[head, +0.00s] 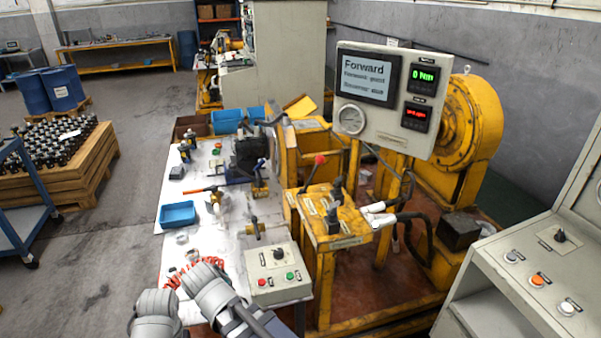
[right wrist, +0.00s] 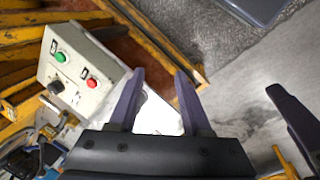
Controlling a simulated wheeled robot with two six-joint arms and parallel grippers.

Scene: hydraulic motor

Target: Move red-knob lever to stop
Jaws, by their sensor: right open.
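The lever with the red knob (head: 320,159) stands on the yellow valve stand (head: 338,230) in the middle of the head view, its rod leaning up to the right. My two grey arms reach in at the bottom left of the head view, well short of the lever; their fingertips cannot be made out there. In the right wrist view my right gripper (right wrist: 157,88) is open and empty, its dark fingers apart near the control box. One dark finger-like part (right wrist: 292,125) at the right edge may belong to my left gripper. The lever is not seen in that view.
A control box (head: 277,272) with red and green buttons stands on the bench's near corner; it also shows in the right wrist view (right wrist: 83,70). A display panel (head: 390,95) above the stand reads "Forward" and "0 Nm". A blue tray (head: 177,214) lies on the bench.

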